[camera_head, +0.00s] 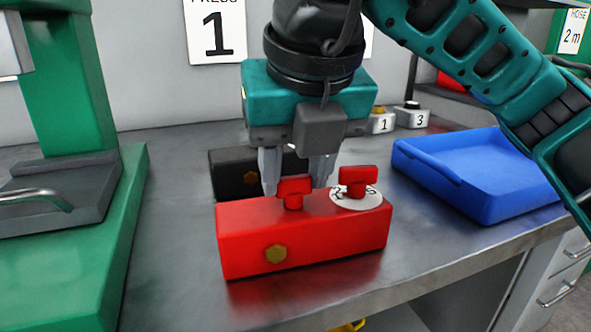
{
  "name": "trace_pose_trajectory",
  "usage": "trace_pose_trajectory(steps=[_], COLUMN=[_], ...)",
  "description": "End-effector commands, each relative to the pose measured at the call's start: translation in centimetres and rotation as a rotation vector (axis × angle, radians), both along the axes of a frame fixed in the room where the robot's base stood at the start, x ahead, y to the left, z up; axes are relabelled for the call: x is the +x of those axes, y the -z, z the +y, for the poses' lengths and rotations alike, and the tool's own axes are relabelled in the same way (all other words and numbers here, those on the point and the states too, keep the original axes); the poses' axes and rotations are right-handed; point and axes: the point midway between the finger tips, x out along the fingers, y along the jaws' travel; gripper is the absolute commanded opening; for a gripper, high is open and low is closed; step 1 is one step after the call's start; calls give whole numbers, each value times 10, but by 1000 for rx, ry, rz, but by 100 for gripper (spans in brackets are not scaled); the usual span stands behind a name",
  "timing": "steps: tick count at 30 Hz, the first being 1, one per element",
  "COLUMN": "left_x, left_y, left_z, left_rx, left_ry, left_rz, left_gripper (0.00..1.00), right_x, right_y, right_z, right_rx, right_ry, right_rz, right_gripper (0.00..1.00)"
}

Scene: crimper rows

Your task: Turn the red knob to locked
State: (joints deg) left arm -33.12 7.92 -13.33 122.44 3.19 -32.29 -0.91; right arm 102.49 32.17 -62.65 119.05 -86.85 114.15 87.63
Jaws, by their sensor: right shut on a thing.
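A red block (300,242) stands on the metal bench with a brass hex fitting on its front. Two red T-shaped knobs rise from its top. The left red knob (294,191) is between the fingertips of my right gripper (296,184), which points straight down and is shut on it. The right red knob (357,180) stands free on a white dial (369,201) with dark letters, partly covered by the knob. I cannot read a locked mark. My left gripper is not in view.
A black block (230,177) stands just behind the red block. A green press (110,230) fills the left side. A blue tray (475,190) is at the right. Small units numbered 1 and 3 (411,116) stand at the back. The bench's front edge is close.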

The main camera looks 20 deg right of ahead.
Motion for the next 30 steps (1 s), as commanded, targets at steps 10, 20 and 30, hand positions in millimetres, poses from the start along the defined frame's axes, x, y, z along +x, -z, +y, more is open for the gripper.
trace_pose_trajectory(steps=[10,20,30], left_x=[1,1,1], left_y=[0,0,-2], left_z=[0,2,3], left_rx=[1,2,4], left_ry=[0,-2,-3], left_rz=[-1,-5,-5], left_gripper=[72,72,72], right_x=[0,0,-2], right_y=[-1,0,-7], right_z=[0,0,0], right_rx=[1,0,0], right_ry=[7,6,5], right_rz=[-1,-1,-2], right_gripper=[12,67,68])
